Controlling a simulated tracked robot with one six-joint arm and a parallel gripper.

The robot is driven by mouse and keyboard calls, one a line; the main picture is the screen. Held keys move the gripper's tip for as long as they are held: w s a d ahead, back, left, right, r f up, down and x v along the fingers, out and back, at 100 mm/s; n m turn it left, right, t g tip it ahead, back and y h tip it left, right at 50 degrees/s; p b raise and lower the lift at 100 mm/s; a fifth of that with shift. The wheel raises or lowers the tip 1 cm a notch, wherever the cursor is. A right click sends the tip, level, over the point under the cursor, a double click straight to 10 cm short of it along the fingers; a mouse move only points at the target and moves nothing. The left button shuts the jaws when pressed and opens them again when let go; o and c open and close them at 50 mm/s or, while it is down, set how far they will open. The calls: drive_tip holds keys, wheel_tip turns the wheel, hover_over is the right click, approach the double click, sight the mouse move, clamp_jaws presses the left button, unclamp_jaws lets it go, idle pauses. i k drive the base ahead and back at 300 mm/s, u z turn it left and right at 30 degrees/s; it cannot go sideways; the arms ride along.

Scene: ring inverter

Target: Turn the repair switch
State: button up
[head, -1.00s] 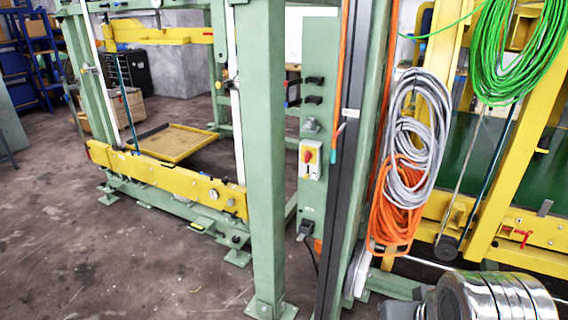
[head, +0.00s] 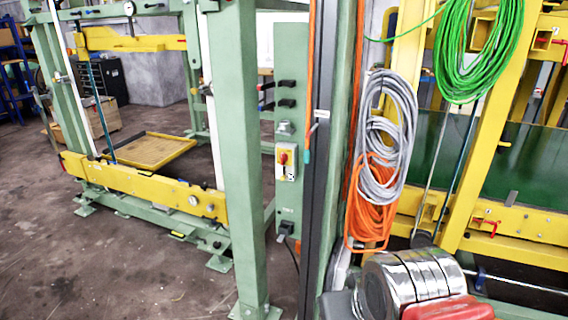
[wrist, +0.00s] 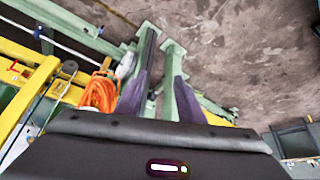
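A narrow green control panel (head: 290,185) stands upright right of the thick green post in the head view. Labels are too small to read, so I cannot tell which is the repair switch. In the wrist view, my gripper (wrist: 160,82) has two dark purplish fingers, spread apart with nothing between them. Its fingertips are not in the head view, and the wrist view does not clearly show the switches.
A green post (head: 240,150) stands left of the panel. Grey cable (head: 388,135) and orange cable (head: 372,200) hang to its right; green cable (head: 480,45) hangs farther right. A yellow frame (head: 500,130) stands at the right. Concrete floor (head: 100,265) is clear at front left.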

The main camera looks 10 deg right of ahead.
sight(283, 156)
drive_tip(key=u, duration=0.05)
drive_tip(key=k, duration=0.5)
drive_tip(key=z, duration=0.85)
drive_tip(key=i, duration=1.4)
